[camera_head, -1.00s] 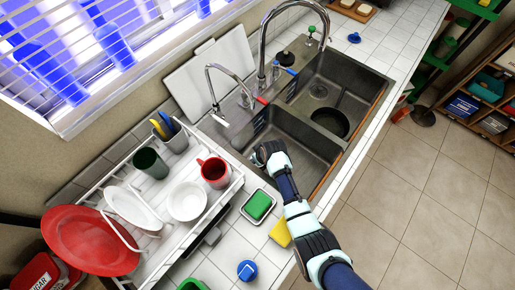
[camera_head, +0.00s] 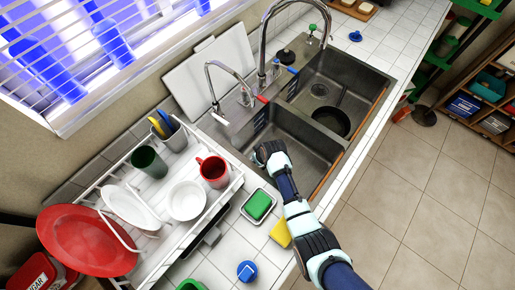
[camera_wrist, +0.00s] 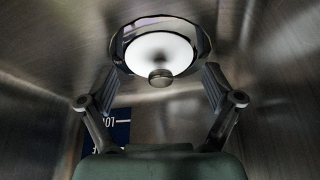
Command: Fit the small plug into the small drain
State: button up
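In the wrist view, a round white plug (camera_wrist: 160,50) with a small metal knob lies within the shiny ring of the small drain (camera_wrist: 122,47) on the metal sink floor. I cannot tell whether it is fully seated. My gripper (camera_wrist: 160,82) is open, its two fingers spread on either side below the plug, with nothing between them. In the head view, my gripper (camera_head: 268,152) reaches down into the near basin (camera_head: 313,142); the arm and basin wall hide the plug and drain there.
The far basin (camera_head: 353,72) holds a dark round pan (camera_head: 331,121) and has its own drain (camera_head: 320,90). A faucet (camera_head: 222,78) arches near the basins. A dish rack (camera_head: 207,218), green sponge (camera_head: 258,205) and yellow sponge (camera_head: 280,233) stand close to the arm.

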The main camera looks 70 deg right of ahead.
jog(key=shift+s+a+f, duration=0.15)
jog(key=shift+f, duration=0.25)
jog(key=v, duration=0.8)
jog(key=shift+r, duration=0.35)
jog(key=shift+w+d, duration=0.2)
